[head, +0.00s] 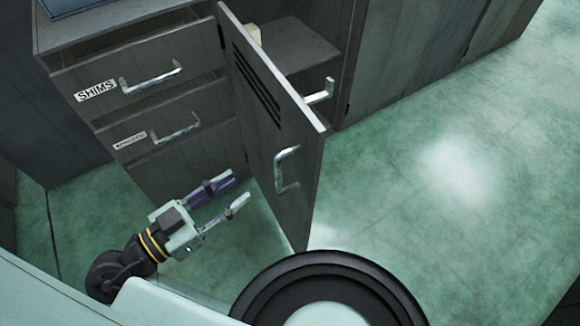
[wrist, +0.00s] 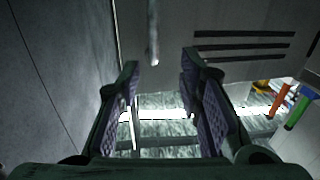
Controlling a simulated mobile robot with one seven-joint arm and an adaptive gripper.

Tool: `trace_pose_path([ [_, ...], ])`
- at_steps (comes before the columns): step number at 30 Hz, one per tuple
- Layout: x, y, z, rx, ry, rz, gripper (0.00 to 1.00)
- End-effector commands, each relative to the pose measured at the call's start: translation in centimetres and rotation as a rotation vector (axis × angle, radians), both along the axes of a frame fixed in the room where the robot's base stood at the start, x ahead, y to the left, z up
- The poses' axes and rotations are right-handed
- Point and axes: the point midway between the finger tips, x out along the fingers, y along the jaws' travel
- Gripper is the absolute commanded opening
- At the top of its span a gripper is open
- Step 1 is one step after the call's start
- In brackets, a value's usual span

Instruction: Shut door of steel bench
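The steel bench (head: 140,110) stands at upper left with drawers. Its grey door (head: 262,135) is open, swung out from the front beside the drawers, with dark vent slots and a metal handle (head: 287,170) near its free edge. In the wrist view the slotted door panel (wrist: 225,65) fills the upper right, and a bar-like metal piece (wrist: 153,40) shows ahead of the fingers. My gripper (head: 240,189) is open and empty, on the drawer side of the door, left of the handle and apart from it. Its purple-padded fingers (wrist: 160,68) stand apart in the wrist view.
Behind the door is an open compartment with a shelf (head: 290,45); another pale handle (head: 320,92) shows past the door's edge. Green floor (head: 430,170) at right is clear. Orange and green handles (wrist: 297,112) show in the wrist view.

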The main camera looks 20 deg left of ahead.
Motion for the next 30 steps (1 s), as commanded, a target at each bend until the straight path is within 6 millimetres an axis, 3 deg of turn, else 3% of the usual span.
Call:
trace_pose_path([
  [5,0.4,-1.2,0.1,0.004,-0.008,-0.03,0.33],
  [21,8.0,-5.8,0.0,0.004,-0.008,-0.027,0.33],
  [30,8.7,-6.2,-0.1,0.006,-0.008,-0.025,0.33],
])
